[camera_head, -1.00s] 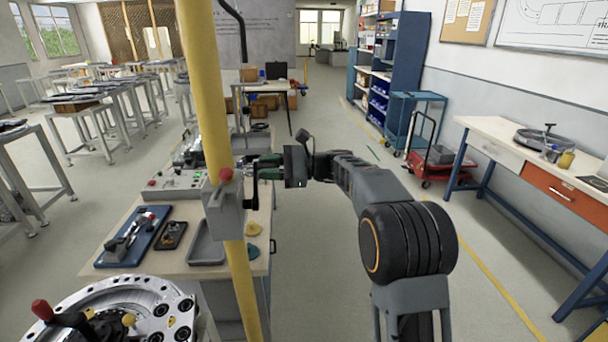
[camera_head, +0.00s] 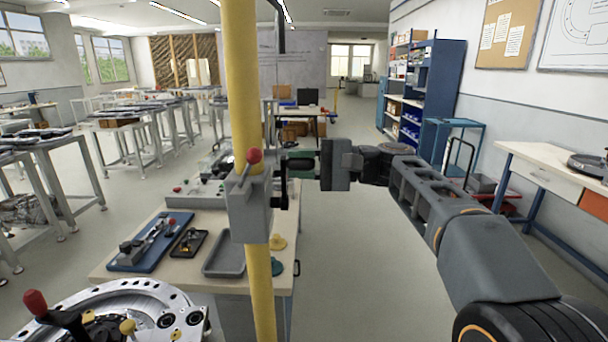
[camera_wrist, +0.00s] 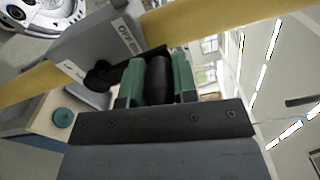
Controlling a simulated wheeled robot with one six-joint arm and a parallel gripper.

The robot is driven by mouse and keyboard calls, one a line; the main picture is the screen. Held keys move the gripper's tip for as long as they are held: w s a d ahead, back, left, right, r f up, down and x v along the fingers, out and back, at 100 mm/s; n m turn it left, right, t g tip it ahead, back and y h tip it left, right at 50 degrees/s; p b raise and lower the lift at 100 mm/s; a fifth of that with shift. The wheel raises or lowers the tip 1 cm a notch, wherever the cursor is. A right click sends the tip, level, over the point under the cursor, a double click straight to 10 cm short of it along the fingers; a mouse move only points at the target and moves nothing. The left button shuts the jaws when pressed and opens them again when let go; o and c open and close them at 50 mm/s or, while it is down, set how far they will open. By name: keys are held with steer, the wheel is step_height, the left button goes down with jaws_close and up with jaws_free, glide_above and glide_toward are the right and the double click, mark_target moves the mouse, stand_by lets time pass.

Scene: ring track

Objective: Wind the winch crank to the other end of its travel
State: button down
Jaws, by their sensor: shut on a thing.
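The winch is a grey box (camera_head: 250,212) fixed to a yellow post, with a small red-knobbed lever on its face. Its black crank arm (camera_head: 282,185) stands on the box's right side, close to upright, with the grip at its upper end. My gripper (camera_head: 300,163) comes in from the right and is shut there. In the wrist view, the green fingers lie on both sides of the black crank grip (camera_wrist: 160,78). The winch box (camera_wrist: 95,50) carries a white label there that seems to read OFF. The fingers partly hide the grip in the head view.
The yellow post (camera_head: 240,80) stands close beside my gripper. Behind it is a bench (camera_head: 190,280) with a blue tray (camera_head: 180,225) and a grey tray (camera_head: 225,255). A round metal machine (camera_head: 140,300) is at lower left. The floor right of the bench is clear.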

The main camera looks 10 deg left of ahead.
steer(key=shift+s+f+n+b, duration=0.15)
steer(key=shift+s+n+b, duration=0.3)
steer(key=shift+n+b, duration=0.15)
steer(key=c, duration=0.9)
jaws_free()
steer(key=shift+d, duration=0.1)
steer(key=w+d, duration=0.1)
steer(key=d, duration=1.2)
steer(key=shift+w+d, duration=0.3)
steer(key=shift+w, duration=0.05)
